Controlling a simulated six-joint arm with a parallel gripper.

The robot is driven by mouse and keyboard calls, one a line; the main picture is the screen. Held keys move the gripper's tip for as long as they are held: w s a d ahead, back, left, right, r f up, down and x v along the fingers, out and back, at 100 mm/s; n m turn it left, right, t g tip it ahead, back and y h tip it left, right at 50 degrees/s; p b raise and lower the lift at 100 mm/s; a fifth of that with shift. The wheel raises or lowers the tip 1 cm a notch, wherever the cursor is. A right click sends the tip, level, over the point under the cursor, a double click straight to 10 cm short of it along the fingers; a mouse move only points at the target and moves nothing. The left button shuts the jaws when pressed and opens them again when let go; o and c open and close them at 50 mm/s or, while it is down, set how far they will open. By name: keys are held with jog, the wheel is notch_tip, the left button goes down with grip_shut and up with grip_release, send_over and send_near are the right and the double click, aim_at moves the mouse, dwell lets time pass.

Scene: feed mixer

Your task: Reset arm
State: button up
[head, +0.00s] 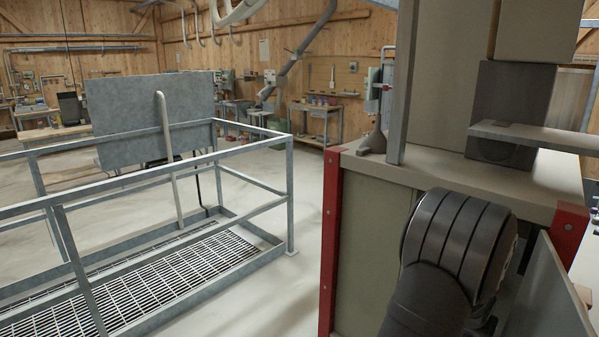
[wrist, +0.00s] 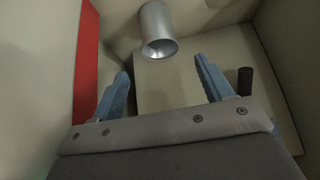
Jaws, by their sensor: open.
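In the wrist view my gripper (wrist: 160,88) is open, its two blue fingers apart with nothing between them. It points toward a beige surface inside a beige-walled space. A silver metal cylinder (wrist: 157,28), hollow at its end, is beyond the fingertips at the top middle. A short black peg (wrist: 245,80) is just right of the right finger. In the head view my dark arm is in front of the beige cabinet (head: 378,240) at the lower right, and my gripper is hidden there.
A red upright (wrist: 88,62) stands close left of my fingers. In the head view the cabinet has red corner posts (head: 331,240). A galvanised railing (head: 290,195) surrounds a grated platform (head: 150,285) on the left. Open concrete floor lies between platform and cabinet. Workbenches (head: 318,108) stand far back.

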jog(key=x, duration=1.1)
jog(key=r, duration=0.2)
jog(key=s+r, duration=0.1)
jog(key=r, duration=0.1)
jog(key=a+r, duration=0.1)
jog(key=r, duration=0.2)
jog(key=shift+s+a+r, duration=0.1)
jog(key=shift+s+r, duration=0.05)
jog(key=s+a, duration=1.3)
jog(key=w+d+r, duration=0.3)
jog(key=w+d, duration=0.5)
jog(key=w, duration=0.3)
jog(key=shift+w+d, duration=0.15)
jog(key=shift+d, duration=0.25)
jog(key=s+a+f, duration=0.3)
jog(key=s+a, duration=0.4)
jog(key=s, duration=0.2)
jog(key=shift+s, duration=0.3)
jog(key=shift+a+f, duration=0.1)
jog(key=shift+a, duration=0.05)
